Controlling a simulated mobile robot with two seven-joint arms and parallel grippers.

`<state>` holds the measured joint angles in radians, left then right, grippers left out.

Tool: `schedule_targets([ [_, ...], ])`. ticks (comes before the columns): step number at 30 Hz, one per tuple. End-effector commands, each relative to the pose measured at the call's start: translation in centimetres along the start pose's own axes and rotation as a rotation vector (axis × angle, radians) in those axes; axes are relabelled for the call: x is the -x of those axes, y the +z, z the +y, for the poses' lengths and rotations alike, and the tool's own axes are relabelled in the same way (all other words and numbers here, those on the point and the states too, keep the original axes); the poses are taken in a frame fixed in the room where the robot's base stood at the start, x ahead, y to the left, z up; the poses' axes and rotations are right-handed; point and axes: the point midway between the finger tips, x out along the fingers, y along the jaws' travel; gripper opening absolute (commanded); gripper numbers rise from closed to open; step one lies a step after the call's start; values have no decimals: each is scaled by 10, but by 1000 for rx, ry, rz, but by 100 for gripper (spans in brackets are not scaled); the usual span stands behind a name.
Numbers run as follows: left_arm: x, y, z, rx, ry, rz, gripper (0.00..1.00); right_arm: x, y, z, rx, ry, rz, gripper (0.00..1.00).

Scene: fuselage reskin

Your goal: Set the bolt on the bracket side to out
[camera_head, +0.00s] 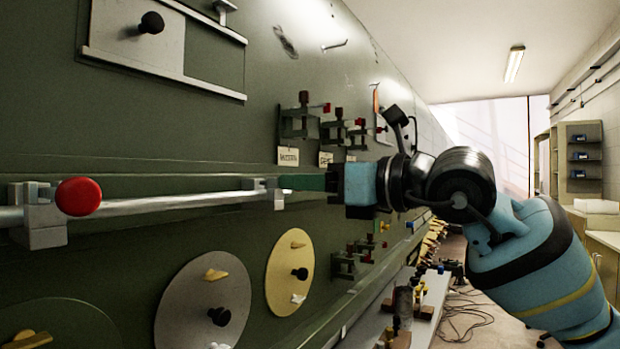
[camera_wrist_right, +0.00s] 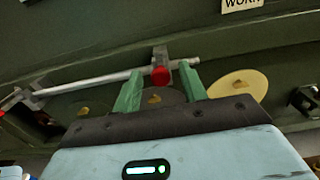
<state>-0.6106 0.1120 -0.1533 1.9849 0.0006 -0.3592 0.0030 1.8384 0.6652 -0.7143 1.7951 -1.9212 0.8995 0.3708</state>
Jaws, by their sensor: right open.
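A long pale bar (camera_head: 170,202) runs along the green panel through a left bracket (camera_head: 40,232) and a right bracket (camera_head: 272,192). A red knob (camera_head: 78,196) stands out beside the left bracket. My right gripper (camera_head: 290,183) is open, its green fingers at the bar's right part. In the right wrist view a red knob (camera_wrist_right: 160,75) sits in front of a bracket (camera_wrist_right: 160,52), between the open green fingers (camera_wrist_right: 160,88), with no contact visible. The bar (camera_wrist_right: 90,83) runs left from it to another bracket. My left gripper is out of view.
Round covers sit below the bar: a yellow one (camera_head: 283,250), a grey one (camera_head: 180,300) and a green one (camera_head: 75,312). Several red-tipped clamps (camera_head: 303,118) with tags stand out above the gripper. A sliding plate (camera_head: 120,50) is at upper left.

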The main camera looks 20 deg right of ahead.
Motion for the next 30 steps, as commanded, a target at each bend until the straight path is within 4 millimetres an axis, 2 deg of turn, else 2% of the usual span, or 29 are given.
schedule_targets([
  [8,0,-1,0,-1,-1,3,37,-1,-1,0,-1,0,0,41],
  [15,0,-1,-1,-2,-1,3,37,-1,0,0,-1,0,0,10],
  [18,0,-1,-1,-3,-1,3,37,-1,0,0,-1,0,0,0],
  [25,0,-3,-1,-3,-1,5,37,1,0,0,-1,0,0,0],
  [30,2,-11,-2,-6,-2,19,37,21,2,0,0,0,-2,0],
])
